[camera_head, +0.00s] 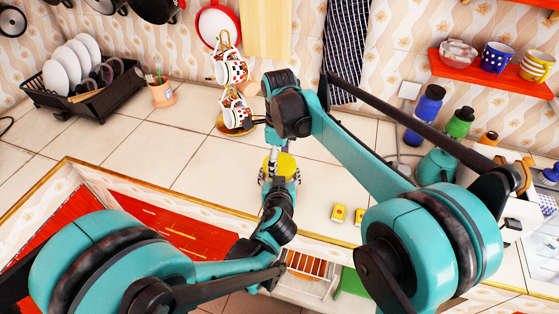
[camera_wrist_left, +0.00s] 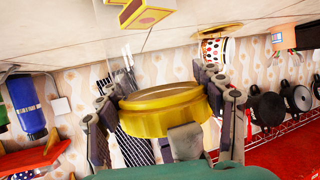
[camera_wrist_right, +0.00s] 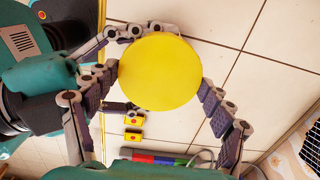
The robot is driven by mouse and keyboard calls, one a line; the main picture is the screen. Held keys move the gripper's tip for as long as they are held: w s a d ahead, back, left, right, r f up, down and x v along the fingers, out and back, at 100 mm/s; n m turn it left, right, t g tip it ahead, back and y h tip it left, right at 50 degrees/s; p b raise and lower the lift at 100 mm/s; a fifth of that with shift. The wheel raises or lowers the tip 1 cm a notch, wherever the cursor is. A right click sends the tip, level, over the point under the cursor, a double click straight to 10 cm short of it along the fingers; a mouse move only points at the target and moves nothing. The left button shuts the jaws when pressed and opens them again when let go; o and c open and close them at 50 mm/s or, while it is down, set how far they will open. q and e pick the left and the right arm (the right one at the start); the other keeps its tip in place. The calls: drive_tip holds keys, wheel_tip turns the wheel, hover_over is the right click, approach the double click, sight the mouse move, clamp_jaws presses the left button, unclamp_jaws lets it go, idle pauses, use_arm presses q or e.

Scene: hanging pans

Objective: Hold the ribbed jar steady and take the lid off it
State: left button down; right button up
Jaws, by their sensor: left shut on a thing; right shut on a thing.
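The jar shows as a round yellow body (camera_head: 285,163) over the counter in the head view. In the left wrist view it is a gold-yellow cylinder (camera_wrist_left: 165,112) with a wide rim, between the fingers of my left gripper (camera_wrist_left: 162,85), which is shut on it. In the right wrist view its flat yellow round top, the lid (camera_wrist_right: 160,72), faces the camera. My right gripper (camera_wrist_right: 163,88) is shut around this lid, with fingers on both sides. In the head view both grippers meet at the jar. The seam between lid and jar cannot be made out.
Patterned cups (camera_head: 230,70) hang on a stand behind the jar. A black dish rack (camera_head: 85,95) with plates stands at the back left. Colored bottles (camera_head: 425,112) stand at the right. Small yellow boxes (camera_head: 338,213) lie near the counter's front. The counter left of the jar is clear.

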drive_tip(key=n, duration=0.4)
drive_tip(key=shift+n, duration=0.4)
idle(0.7)
drive_tip(key=o, duration=1.2)
drive_tip(key=shift+r, duration=2.25)
use_arm(q)
drive_tip(key=shift+c, duration=0.9)
unclamp_jaws()
